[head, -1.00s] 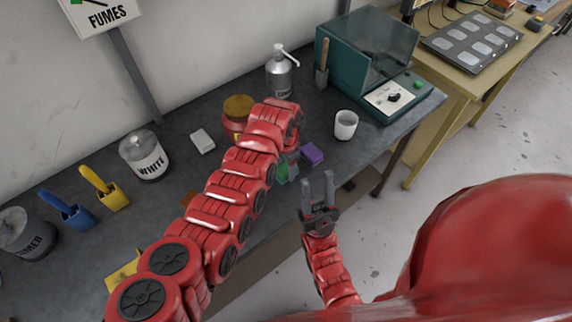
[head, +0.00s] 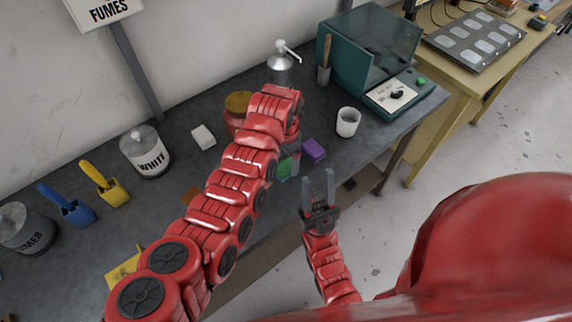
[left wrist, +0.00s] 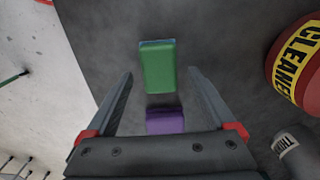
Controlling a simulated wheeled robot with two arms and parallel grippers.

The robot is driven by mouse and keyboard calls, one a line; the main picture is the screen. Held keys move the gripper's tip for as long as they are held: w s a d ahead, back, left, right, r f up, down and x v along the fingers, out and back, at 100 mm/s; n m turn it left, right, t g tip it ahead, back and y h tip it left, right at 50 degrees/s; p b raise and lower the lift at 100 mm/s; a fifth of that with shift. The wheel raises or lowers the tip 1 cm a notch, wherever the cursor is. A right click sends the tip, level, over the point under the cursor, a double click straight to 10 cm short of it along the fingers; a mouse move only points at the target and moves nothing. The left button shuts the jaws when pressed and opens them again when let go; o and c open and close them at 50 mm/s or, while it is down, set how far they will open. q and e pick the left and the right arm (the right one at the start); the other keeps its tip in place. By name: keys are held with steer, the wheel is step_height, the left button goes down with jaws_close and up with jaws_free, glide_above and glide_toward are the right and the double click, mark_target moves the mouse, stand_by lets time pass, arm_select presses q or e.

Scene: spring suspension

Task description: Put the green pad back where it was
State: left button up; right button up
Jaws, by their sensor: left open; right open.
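The green pad (head: 284,169) lies on the dark bench near its front edge, partly hidden by my left arm in the head view. In the left wrist view the green pad (left wrist: 157,68) shows whole, in line with the gap between the fingers. A purple pad (head: 313,150) lies close by on the bench; in the left wrist view the purple pad (left wrist: 165,122) shows between the fingers, nearer the palm. My left gripper (left wrist: 160,74) is open and empty above the pads. My right gripper (head: 318,176) is open and empty, in front of the bench edge.
A white cup (head: 348,122) and a teal machine (head: 365,50) stand to the right. A cleaner tin (head: 238,104), a thinner bottle (head: 281,70), a white block (head: 203,137) and a white paint can (head: 146,152) stand behind or left of my left arm.

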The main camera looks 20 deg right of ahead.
mark_target(285, 166)
arm_select(q)
step_height(285, 166, up, 9)
steer(key=shift+r+b, duration=0.2)
steer(key=shift+b, duration=0.2)
stand_by(0.4)
